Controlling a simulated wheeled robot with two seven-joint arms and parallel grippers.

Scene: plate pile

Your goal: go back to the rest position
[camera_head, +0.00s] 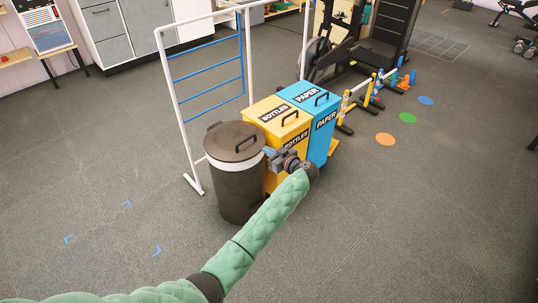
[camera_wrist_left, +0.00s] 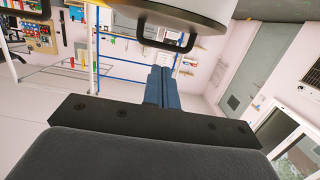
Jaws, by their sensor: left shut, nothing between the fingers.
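My left arm comes in from the lower left of the head view, in a green padded sleeve. My left gripper (camera_head: 271,153) is at its far end, in front of the bins and close to the dark round bin. In the left wrist view its two blue fingers (camera_wrist_left: 162,88) are together with nothing between them. The task names no object. My right gripper is in neither view.
A dark round bin (camera_head: 239,185) with a brown lid stands beside a yellow BOTTLES bin (camera_head: 280,117) and a blue PAPER bin (camera_head: 324,128). A white frame (camera_head: 181,118) with blue bars stands behind. Open floor (camera_head: 400,220) lies at right.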

